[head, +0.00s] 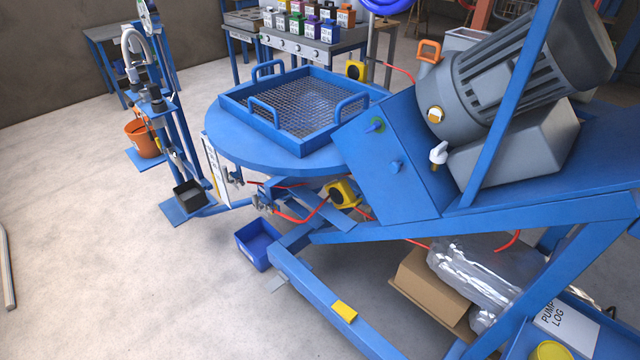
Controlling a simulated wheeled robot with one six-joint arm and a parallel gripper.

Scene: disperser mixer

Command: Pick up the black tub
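A black tub (189,196), small, open-topped and square, sits upright in the head view at left of centre. It rests on a blue base plate (173,213) at the foot of a blue stand. Its inside looks dark and its contents cannot be made out. My gripper is not in view.
The blue stand (180,130) rises just behind the tub. An orange bucket (143,139) stands behind it to the left. The round blue table (235,140) with a mesh tray is to its right, and a blue bin (258,243) is on the floor.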

